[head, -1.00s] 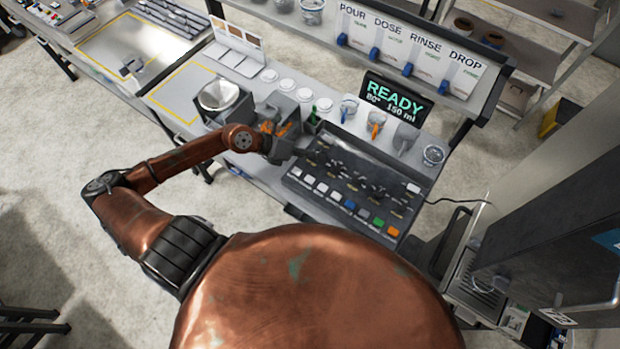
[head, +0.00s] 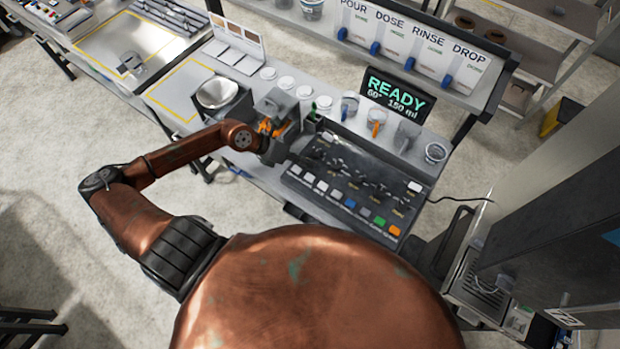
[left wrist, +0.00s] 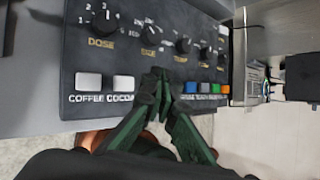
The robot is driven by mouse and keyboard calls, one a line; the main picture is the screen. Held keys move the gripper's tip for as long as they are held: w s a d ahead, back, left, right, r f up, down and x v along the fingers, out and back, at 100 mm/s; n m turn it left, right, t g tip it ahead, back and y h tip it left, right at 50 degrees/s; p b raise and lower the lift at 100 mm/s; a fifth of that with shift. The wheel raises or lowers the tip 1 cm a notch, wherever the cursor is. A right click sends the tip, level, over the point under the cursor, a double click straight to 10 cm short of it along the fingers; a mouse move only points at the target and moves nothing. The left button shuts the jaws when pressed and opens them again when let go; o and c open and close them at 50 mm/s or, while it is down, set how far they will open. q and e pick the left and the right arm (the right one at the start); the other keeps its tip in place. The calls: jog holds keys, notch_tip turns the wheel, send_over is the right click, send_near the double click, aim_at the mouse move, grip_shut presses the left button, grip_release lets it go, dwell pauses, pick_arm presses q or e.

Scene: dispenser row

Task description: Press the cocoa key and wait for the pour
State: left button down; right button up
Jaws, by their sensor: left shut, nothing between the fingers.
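The black dispenser panel (head: 325,163) has a row of keys along its near edge. In the left wrist view the white cocoa key (left wrist: 124,83) sits beside the white coffee key (left wrist: 88,80), above their printed labels. My left gripper (left wrist: 159,76) is shut and empty, its dark green fingers just right of the cocoa key, covering part of the key row. I cannot tell if the tips touch the panel. In the head view my left gripper (head: 284,143) is at the panel's left end, fingertips unclear. A display (head: 396,96) reads READY. My right gripper is not in view.
Dose and other knobs (left wrist: 105,22) stand on the panel above the keys. Several cups (head: 349,106) stand behind the panel. A grey machine with a metal bowl (head: 217,92) is left of the gripper. Coloured keys (left wrist: 205,88) lie to the right.

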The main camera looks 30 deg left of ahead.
aim_at(308, 177)
pick_arm(q)
jog(key=shift+f+b, duration=1.85)
jog(key=shift+f, duration=1.2)
jog(key=shift+f, duration=0.4)
jog(key=shift+f+b, duration=0.5)
jog(key=shift+b, duration=0.05)
jog(key=shift+r, duration=0.15)
jog(key=shift+r+p, duration=0.75)
jog(key=shift+r, duration=0.05)
